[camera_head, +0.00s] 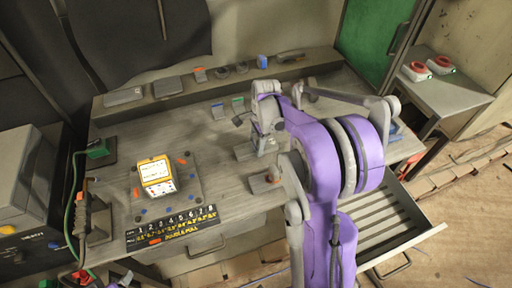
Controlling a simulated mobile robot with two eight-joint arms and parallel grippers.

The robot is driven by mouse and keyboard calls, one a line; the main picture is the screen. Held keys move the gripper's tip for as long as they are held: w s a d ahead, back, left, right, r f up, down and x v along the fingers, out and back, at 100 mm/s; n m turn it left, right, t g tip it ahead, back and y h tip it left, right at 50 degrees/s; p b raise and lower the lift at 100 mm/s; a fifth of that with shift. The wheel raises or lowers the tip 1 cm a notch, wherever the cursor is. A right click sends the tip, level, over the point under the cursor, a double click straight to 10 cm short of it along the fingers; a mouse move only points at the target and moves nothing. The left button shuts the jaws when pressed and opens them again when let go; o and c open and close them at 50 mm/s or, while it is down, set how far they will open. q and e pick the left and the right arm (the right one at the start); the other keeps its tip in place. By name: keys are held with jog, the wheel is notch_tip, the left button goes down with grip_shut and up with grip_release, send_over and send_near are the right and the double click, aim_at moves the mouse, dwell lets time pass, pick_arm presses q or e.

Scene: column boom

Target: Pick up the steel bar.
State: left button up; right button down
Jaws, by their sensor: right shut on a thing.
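My right gripper (266,141) points down at the middle of the workbench (215,158), under my purple right arm. It is shut on a grey metal piece that looks like the steel bar (244,152), which shows at the left of the fingers. The bar appears at or just above the bench top; I cannot tell whether it touches. Part of it is hidden by the gripper. Another grey block with a brownish knob (267,181) stands just in front.
Small items line the back ledge (205,84). An open drawer (385,225) juts out at the front right. A grey machine (27,190) stands at far left.

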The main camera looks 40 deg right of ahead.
jog(key=shift+r, duration=0.15)
notch_tip(320, 180, up, 9)
jog(key=shift+r+p, duration=0.3)
jog(key=shift+r, duration=0.45)
jog(key=shift+w+r+p, duration=0.1)
jog(key=shift+r+p, duration=0.45)
jog(key=shift+r, duration=0.75)
pick_arm(q)
jog(key=shift+w+r, duration=0.35)
jog(key=shift+r, duration=0.3)
jog(key=shift+w+r, duration=0.35)
jog(key=shift+r, duration=0.25)
jog(key=shift+s, duration=0.2)
pick_arm(e)
jog(key=shift+s+f, duration=0.1)
jog(key=shift+s, duration=0.1)
